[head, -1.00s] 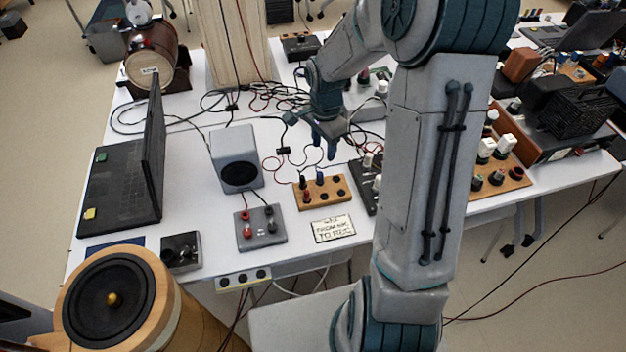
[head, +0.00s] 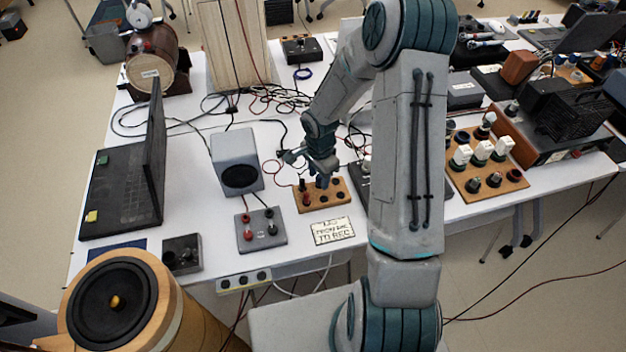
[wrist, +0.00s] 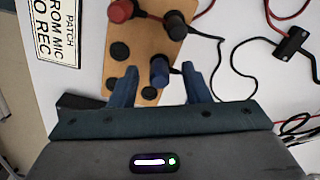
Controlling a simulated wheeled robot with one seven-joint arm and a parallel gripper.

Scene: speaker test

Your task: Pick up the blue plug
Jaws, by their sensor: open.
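The blue plug (wrist: 159,72) stands in the wooden patch block (wrist: 142,40), which also shows in the head view (head: 343,186). In the wrist view my gripper (wrist: 160,82) is open, with one blue finger on each side of the plug and a visible gap to each. I cannot tell from this view how far the fingertips are above the block. In the head view my gripper (head: 323,176) is over the block and largely hides the plug.
A red plug (wrist: 120,11) and a black plug (wrist: 176,25) with cables stand in the same block. A label card (head: 332,231), a grey socket box (head: 261,230) and a speaker (head: 237,160) are nearby. Loose cables lie behind.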

